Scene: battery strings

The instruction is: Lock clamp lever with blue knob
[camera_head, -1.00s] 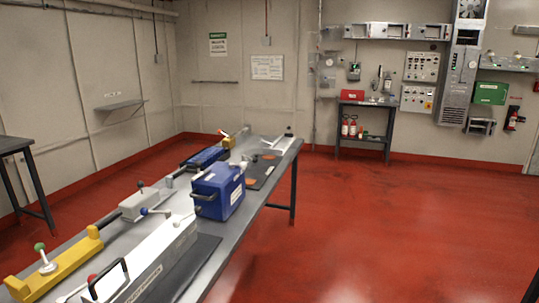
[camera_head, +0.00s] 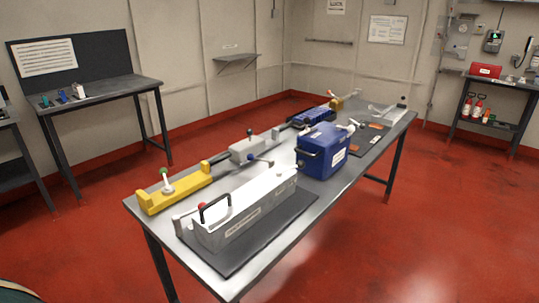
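A lever with a green knob (camera_head: 164,171) stands on the yellow block (camera_head: 172,193) to the left. A lever with a black knob (camera_head: 249,131) stands upright on a grey block (camera_head: 246,151) behind. Neither gripper is in view.
The long table (camera_head: 222,286) crosses the middle of the view, with a dark mat (camera_head: 290,219) under the white-grey box. A blue case (camera_head: 323,152) stands right of the lever. A side table (camera_head: 110,88) is at the left wall. Red floor is clear at front and right.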

